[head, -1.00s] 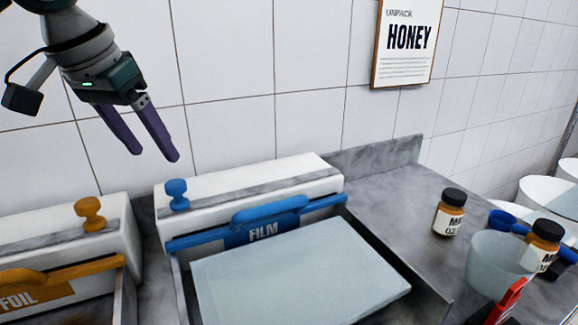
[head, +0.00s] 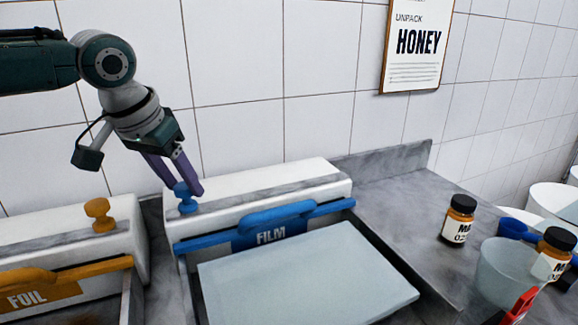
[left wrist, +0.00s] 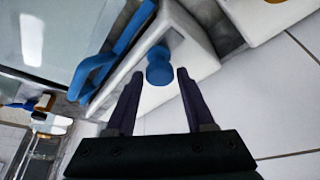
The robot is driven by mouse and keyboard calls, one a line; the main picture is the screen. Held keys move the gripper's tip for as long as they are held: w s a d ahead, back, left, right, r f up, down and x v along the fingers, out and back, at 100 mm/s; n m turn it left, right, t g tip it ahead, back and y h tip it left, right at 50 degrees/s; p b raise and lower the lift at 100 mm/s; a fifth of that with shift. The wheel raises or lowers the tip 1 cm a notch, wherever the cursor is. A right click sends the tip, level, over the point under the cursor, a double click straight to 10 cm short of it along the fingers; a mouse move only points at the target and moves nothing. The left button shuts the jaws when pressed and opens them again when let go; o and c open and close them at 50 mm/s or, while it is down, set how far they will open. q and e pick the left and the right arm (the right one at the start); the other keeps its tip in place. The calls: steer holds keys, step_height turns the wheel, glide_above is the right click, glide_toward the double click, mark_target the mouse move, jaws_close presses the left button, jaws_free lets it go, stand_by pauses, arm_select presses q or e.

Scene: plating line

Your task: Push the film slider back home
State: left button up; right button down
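The film slider is a blue knob (head: 186,198) at the left end of the white film dispenser (head: 325,184). The blue FILM bar (head: 270,222) lies across the front of that dispenser. My left gripper (head: 182,190) is open, its two purple fingers pointing down at the knob. In the left wrist view the knob (left wrist: 159,68) shows just beyond and between the spread fingertips (left wrist: 158,76). I cannot tell whether a finger touches it. My right gripper is not in view.
An orange knob (head: 99,213) and orange FOIL bar (head: 62,276) belong to the dispenser at left. A pale sheet (head: 305,280) lies before the film bar. Jars (head: 459,219) and a clear cup (head: 503,268) stand at right. A tiled wall rises behind.

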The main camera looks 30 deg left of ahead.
arm_select(q)
jaws_close()
stand_by(1.0)
